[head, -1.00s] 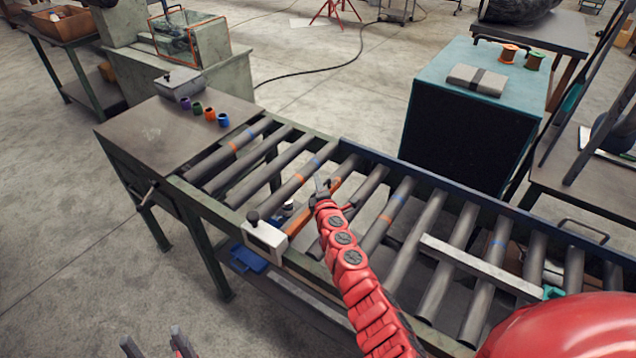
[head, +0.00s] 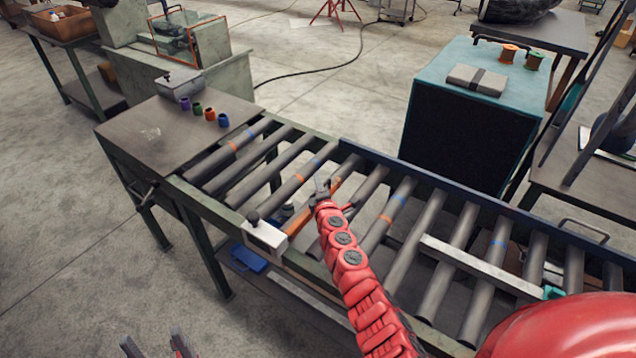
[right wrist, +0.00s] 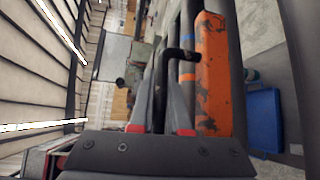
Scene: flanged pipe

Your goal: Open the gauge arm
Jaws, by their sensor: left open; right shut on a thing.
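The gauge arm (head: 299,222) is a worn orange bar lying across the roller conveyor, its near end at a white block (head: 265,235) with a black knob (head: 253,217) on the near rail. In the right wrist view the orange bar (right wrist: 214,75) runs upright, with a bent black handle (right wrist: 181,54) beside it. My right gripper (head: 322,187) is at the bar's far part, shut on the black handle; the exact contact is partly hidden. My left gripper (head: 155,343) is open and empty, low at the bottom edge, away from the conveyor.
A pale metal bar (head: 480,267) lies across the rollers to the right. Several coloured spools stand on the side table (head: 165,135) at the left. A teal-topped cabinet (head: 440,70) stands behind the conveyor. A blue bin (head: 248,259) sits below the near rail.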

